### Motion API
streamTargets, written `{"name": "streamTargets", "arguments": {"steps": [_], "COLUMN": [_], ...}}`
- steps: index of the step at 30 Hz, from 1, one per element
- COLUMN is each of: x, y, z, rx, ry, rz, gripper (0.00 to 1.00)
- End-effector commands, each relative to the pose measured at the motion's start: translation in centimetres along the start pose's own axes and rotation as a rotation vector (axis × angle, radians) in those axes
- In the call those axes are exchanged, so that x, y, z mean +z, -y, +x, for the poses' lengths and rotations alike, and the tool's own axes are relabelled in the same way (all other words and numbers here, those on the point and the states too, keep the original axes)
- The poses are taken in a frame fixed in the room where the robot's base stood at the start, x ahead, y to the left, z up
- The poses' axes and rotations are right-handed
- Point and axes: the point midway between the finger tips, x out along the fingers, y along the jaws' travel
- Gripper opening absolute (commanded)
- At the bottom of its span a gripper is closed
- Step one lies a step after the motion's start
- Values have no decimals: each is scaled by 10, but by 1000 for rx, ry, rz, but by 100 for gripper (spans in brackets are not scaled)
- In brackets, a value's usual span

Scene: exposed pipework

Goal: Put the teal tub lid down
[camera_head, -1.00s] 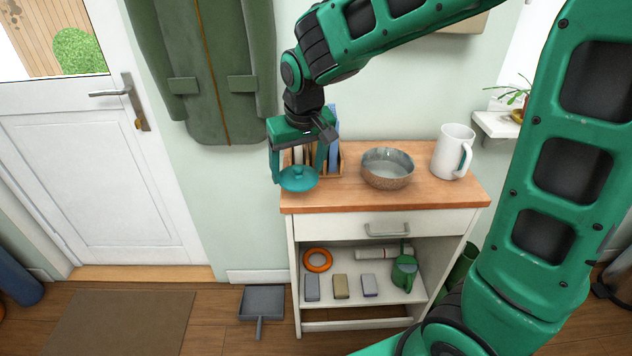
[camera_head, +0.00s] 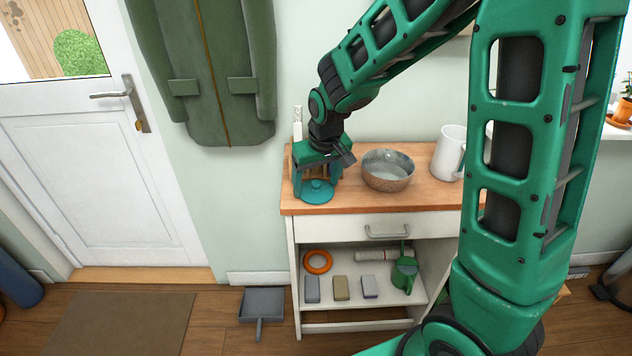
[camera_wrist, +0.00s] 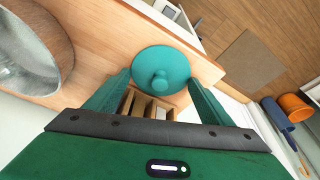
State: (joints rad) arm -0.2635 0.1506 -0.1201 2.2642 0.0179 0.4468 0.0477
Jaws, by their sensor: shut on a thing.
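The teal tub lid (camera_head: 317,191) is a round, shallow disc with a knob on top. It is level, knob up, at the left end of the wooden cabinet top (camera_head: 420,196). It looks down at the wood, but I cannot tell whether it touches. My gripper (camera_head: 316,184) points down, shut on the lid with a finger on each side. In the wrist view the lid (camera_wrist: 161,72) shows between and just beyond the fingertips.
A speckled bowl (camera_head: 387,175) stands close right of the lid, with a white jug (camera_head: 449,155) further right. A wooden rack (camera_wrist: 147,104) stands behind the lid, mostly hidden by my gripper in the head view. Bare wood lies in front of the bowl.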

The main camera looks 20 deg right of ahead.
Motion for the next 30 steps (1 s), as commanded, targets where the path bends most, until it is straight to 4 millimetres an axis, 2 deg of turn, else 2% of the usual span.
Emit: {"name": "streamTargets", "arguments": {"steps": [5, 6, 8, 20, 26, 30], "x": [0, 0, 0, 0, -1, -1], "y": [-1, -1, -1, -1, -1, -1], "z": [2, 2, 1, -5, -35, -64], "rx": [0, 0, 0, 0, -1, -1], "ry": [0, 0, 0, -2, -5, -6], "rz": [1, 1, 1, 2, 2, 2], "gripper": [54, 82, 94, 94, 94, 94]}}
